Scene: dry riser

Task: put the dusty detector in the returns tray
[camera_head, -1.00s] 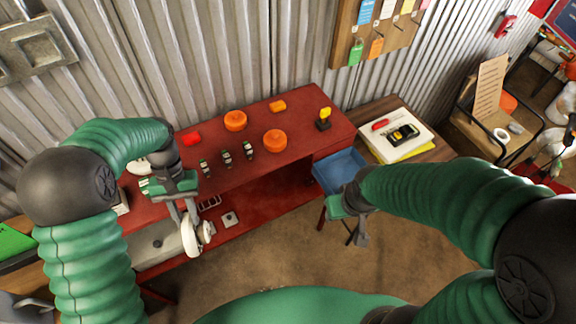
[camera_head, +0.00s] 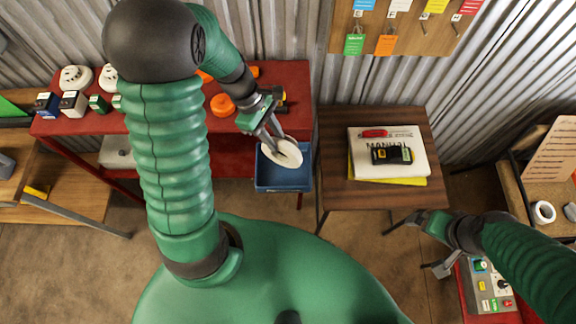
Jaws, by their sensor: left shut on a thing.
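A pale, round detector (camera_head: 288,159) is held in my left gripper (camera_head: 278,144). The gripper is shut on its edge, and the disc hangs tilted. Whether it is dusty is hard to make out. In the picture it overlaps the blue tray (camera_head: 283,182), seemingly above it. The tray is at the right end of the red bench, and its visible floor looks empty. The disc and gripper hide the tray's far part. My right gripper (camera_head: 438,245) is low at the right, away from the tray.
The red bench (camera_head: 222,168) carries two white detectors (camera_head: 76,78) (camera_head: 108,77), small boxes and orange items. A wooden table (camera_head: 335,160) with a manual and a black-yellow device stands right of the tray. A control box (camera_head: 490,287) is below my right arm.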

